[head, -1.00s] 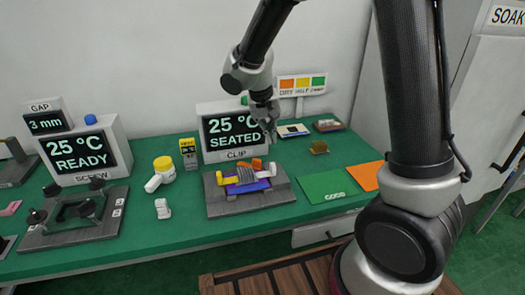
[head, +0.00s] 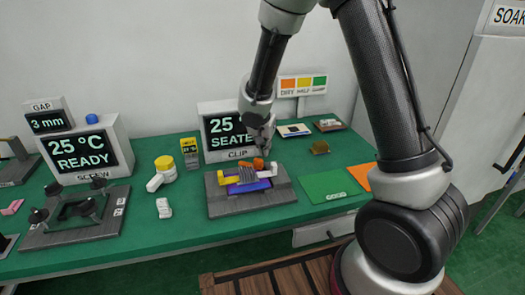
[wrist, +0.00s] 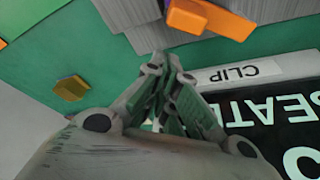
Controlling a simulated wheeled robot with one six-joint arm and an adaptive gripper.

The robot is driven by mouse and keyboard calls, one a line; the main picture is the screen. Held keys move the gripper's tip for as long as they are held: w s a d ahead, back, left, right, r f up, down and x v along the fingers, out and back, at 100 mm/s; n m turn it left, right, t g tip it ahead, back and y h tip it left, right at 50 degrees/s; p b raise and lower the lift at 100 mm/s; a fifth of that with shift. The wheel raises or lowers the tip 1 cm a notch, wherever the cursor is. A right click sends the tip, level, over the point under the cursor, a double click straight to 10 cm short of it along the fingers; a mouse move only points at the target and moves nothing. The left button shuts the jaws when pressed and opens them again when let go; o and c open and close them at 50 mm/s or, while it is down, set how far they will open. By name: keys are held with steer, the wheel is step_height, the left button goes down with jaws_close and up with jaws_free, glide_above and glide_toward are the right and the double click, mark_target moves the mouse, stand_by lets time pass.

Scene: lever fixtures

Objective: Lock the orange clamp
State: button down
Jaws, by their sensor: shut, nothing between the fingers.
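The orange clamp (head: 258,163) sits at the back of the grey clip fixture (head: 238,207). It also shows at the top of the wrist view (wrist: 212,18) as an orange bar. My gripper (head: 266,152) is shut and empty, just above and behind the orange clamp. In the wrist view its fingertips (wrist: 160,62) point toward the clamp, with a small gap apparent in the picture; I cannot tell if they touch. The fixture also bears a grey finned block (head: 246,176) on a purple piece (head: 248,187), with a yellow lever (head: 228,181) at its left.
Close behind the fixture stands the clip display (head: 215,150), reading 25 °C, partly covered by my arm. A green mat (head: 325,190) lies flat to the right.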

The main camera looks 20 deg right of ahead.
steer(key=shift+s+a+r, duration=0.1)
steer(key=shift+s+a, duration=0.6)
steer(key=shift+s, duration=0.35)
steer(key=s+m, duration=0.1)
steer(key=m, duration=0.2)
steer(key=shift+s+a+g+h, duration=0.3)
steer(key=shift+s+a+h, duration=0.05)
steer(key=shift+s+h, duration=0.05)
steer(key=shift+w+d, duration=0.1)
